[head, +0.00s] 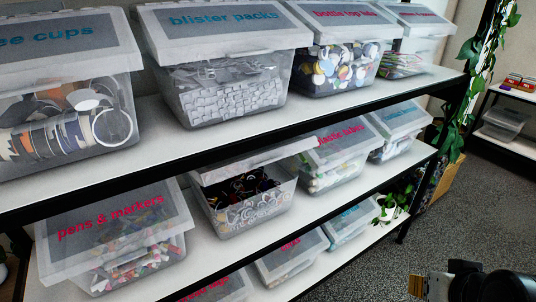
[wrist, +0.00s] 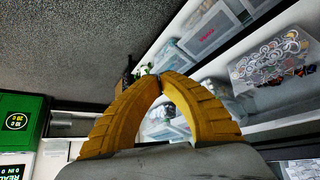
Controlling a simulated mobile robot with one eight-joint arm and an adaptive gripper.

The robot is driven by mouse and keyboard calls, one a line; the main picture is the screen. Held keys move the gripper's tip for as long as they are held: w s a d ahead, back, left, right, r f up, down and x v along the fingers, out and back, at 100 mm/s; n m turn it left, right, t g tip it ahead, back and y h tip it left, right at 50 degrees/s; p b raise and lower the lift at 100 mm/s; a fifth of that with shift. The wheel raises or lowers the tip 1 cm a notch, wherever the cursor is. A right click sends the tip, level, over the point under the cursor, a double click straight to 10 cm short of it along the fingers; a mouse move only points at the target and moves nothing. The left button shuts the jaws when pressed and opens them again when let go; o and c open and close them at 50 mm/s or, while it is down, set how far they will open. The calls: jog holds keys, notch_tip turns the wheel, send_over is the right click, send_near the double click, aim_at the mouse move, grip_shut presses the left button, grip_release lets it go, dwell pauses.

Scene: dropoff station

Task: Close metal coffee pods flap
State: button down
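The coffee pods bin (head: 240,212) is a clear box of dark and coloured pods on the middle shelf in the head view. Its pale flap (head: 255,160) is raised, leaving a dark gap above the pods at the front. What seems to be the same bin shows at the right in the wrist view (wrist: 275,62). My gripper (head: 415,285) is at the lower right of the head view, well apart from the bin. In the wrist view its yellow fingers (wrist: 160,78) meet at the tips with nothing visible between them.
Lidded bins stand beside it, including the pens & markers bin (head: 115,235) and a plastic-labelled bin (head: 340,155). The blister packs bin (head: 225,75) is on the shelf above. A small plant (head: 390,207) hangs at the shelf's right. The carpet (head: 470,215) is clear.

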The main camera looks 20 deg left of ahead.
jog(key=w+a+r+n+t+y+p, duration=0.1)
jog(key=w+a+r+n+y+p, duration=0.3)
jog(key=a, duration=0.4)
jog(key=w+a+r+n+y+p, duration=0.1)
jog(key=w+a+r+p, duration=0.3)
jog(key=w+a+r, duration=0.3)
jog(key=n+y+p, duration=0.4)
jog(key=y+p, duration=0.1)
send_near(272, 159)
jog(key=a+r, duration=0.1)
jog(key=r, duration=0.1)
jog(key=b+x, duration=0.2)
jog(key=x, duration=0.7)
jog(key=shift+w+f, duration=0.1)
jog(key=shift+w, duration=0.3)
jog(key=shift+f, duration=0.1)
